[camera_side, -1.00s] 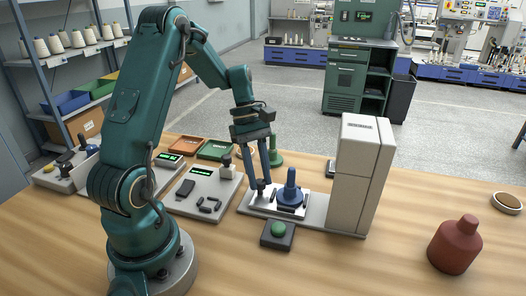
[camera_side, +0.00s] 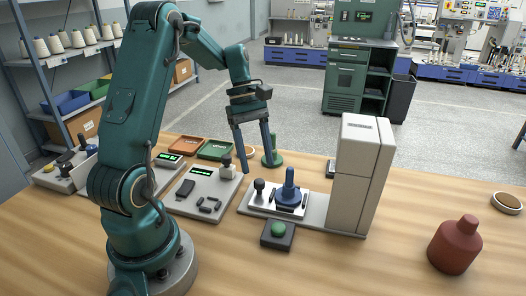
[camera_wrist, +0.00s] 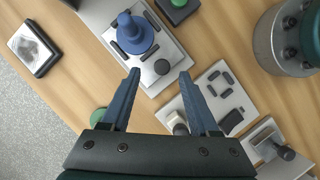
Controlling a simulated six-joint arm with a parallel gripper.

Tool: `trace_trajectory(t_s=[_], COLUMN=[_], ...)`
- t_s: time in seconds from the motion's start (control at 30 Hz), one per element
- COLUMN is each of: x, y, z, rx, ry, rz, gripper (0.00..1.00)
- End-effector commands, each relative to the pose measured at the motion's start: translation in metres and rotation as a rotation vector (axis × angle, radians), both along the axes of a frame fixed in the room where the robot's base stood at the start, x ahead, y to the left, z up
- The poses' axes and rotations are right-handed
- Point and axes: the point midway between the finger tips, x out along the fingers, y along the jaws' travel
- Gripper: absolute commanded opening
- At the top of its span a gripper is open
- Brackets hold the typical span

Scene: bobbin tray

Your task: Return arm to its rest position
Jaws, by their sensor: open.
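My gripper (camera_side: 256,168) is open and empty in the side view, hanging above the bench behind the tray plate. In the wrist view my gripper (camera_wrist: 159,73) shows two spread blue fingers with nothing between them.
A tall grey block (camera_side: 362,175) stands right of the plate. A green button box (camera_side: 278,233) sits in front. A green spool-like piece (camera_side: 273,158) stands close behind the fingers. Grey panels (camera_side: 205,193) lie left. A red bottle (camera_side: 455,245) is far right; bare wood lies between.

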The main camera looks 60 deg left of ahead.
Motion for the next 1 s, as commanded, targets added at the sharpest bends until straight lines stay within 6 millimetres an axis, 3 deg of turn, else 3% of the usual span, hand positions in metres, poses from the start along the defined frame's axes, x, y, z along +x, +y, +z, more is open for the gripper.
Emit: trace_trajectory(t_s=[0.13, 0.43, 0.57, 0.77, 1.0], x=[0.000, 0.000, 0.007, 0.006, -0.027], y=[0.004, 0.004, -0.006, -0.053, -0.108], z=[0.009, 0.010, 0.021, 0.063, 0.096], rx=[0.002, 0.000, 0.028, 0.136, 0.302], ry=[-0.001, 0.002, -0.030, -0.145, -0.337], rz=[0.001, -0.001, -0.047, -0.232, -0.579], gripper=[0.61, 0.61, 0.61, 0.61, 0.61])
